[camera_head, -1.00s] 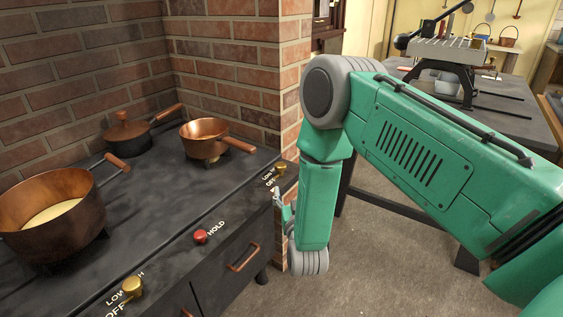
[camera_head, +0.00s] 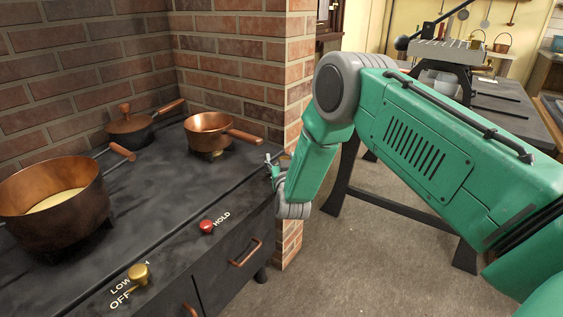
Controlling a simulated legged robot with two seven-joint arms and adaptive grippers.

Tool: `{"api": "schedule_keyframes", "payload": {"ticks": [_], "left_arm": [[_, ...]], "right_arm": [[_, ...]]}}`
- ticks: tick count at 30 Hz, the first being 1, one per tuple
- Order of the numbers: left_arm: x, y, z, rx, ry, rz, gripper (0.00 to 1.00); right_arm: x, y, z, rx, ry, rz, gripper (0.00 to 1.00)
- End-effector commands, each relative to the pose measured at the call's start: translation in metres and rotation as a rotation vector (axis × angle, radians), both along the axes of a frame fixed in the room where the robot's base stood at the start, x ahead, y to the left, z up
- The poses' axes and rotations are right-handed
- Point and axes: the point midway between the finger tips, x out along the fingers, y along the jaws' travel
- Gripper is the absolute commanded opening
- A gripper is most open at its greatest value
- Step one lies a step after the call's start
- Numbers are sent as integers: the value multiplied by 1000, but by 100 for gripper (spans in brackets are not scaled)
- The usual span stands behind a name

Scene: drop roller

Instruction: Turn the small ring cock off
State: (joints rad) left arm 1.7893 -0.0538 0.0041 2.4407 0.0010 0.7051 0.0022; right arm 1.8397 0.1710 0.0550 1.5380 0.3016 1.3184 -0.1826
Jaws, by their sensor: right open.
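The small ring cock, a brass knob (camera_head: 285,155) at the right end of the stove's front edge, is mostly hidden behind my right gripper, and only a sliver of it shows. My right gripper (camera_head: 270,161) is open at that corner, with its fingers up against or just in front of the knob; I cannot tell if they touch it. The knob's label is covered, so its setting cannot be read. A small copper saucepan (camera_head: 207,131) sits on the ring behind it. My left gripper is not in view.
A large copper pot (camera_head: 62,208) with a pale liquid stands at left, a lidded pan (camera_head: 130,127) behind. A second brass knob (camera_head: 138,273) and a red HOLD knob (camera_head: 207,226) line the front edge.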

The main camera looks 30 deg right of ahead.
Motion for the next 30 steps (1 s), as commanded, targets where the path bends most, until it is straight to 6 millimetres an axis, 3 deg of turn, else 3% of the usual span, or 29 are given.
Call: {"api": "schedule_keyframes", "payload": {"ticks": [6, 7, 11, 30], "left_arm": [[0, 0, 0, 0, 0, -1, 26], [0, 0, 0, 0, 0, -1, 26], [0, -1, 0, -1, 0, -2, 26], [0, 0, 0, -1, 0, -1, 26]], "right_arm": [[-1, -8, -4, 7, 2, -3, 53], [-1, -8, -4, 7, 2, -3, 46], [-1, -6, -3, 4, 2, -3, 0], [-3, -5, -3, 4, 3, -4, 0]]}}
